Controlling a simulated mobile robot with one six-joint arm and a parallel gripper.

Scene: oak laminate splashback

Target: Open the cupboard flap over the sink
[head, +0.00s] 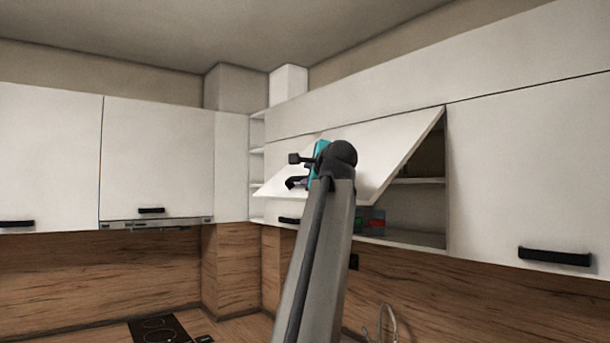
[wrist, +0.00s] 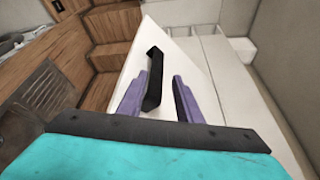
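The white cupboard flap (head: 385,145) over the sink is partly open, hinged at its top edge and tilted outward, with its lower edge swung out. In the wrist view the flap (wrist: 190,65) carries a black bar handle (wrist: 154,80). My gripper (wrist: 160,80) has its two purple fingers apart, one on each side of the handle, with gaps showing between fingers and handle. In the head view my gripper (head: 298,183) is at the flap's lower part, and my arm hides some of the flap.
The opened cupboard shows a shelf (head: 418,181) and small coloured items (head: 377,221). A closed cupboard with a black handle (head: 554,257) is at right. A tap (head: 388,322) stands below, and a hob (head: 158,329) is at lower left. Open shelves (head: 257,152) fill the corner.

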